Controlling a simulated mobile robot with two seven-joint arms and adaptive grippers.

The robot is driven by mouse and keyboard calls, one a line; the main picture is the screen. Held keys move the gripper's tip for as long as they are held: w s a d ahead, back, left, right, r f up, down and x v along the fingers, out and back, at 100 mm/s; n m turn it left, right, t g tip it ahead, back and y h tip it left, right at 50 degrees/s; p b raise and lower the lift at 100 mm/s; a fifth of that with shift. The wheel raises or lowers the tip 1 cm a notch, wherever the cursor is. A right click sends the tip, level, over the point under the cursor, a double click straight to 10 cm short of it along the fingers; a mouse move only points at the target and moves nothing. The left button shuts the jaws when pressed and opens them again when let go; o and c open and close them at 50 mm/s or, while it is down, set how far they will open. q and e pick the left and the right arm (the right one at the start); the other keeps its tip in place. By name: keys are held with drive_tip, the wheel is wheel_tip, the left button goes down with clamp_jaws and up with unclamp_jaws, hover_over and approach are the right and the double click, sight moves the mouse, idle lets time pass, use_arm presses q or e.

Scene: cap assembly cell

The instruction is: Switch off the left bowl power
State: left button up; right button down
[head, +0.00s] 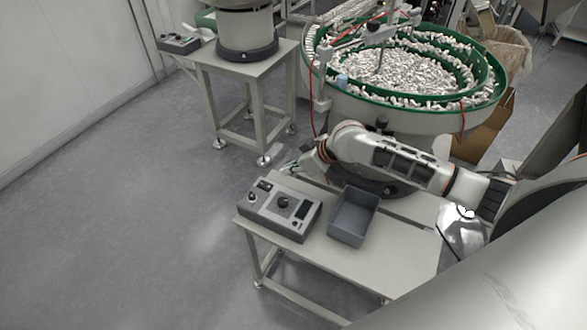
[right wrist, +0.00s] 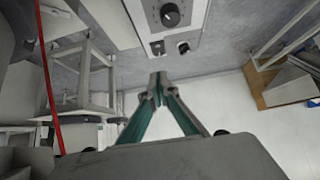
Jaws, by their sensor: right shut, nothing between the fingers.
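A grey control box (head: 280,210) sits on the left end of the front table. My right gripper (head: 287,167) is above and behind this box. In the right wrist view its fingertips (right wrist: 158,88) are together and empty. There the box (right wrist: 140,25) shows at the top with its knob (right wrist: 170,15) and a dark switch (right wrist: 183,47); the fingertips appear apart from it. Switch positions are too small to tell. My left gripper is not in view.
A large green-rimmed bowl (head: 480,97) full of small white parts stands behind my right arm. A smaller bowl unit (head: 246,30) and a second control box (head: 179,43) stand on the back left table (head: 212,62). An empty grey bin (head: 352,216) is beside the front box. Left floor is clear.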

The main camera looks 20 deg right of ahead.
drive_tip(key=shift+v, duration=1.15)
drive_tip(key=shift+s+f, duration=0.1)
drive_tip(key=shift+s, duration=0.15)
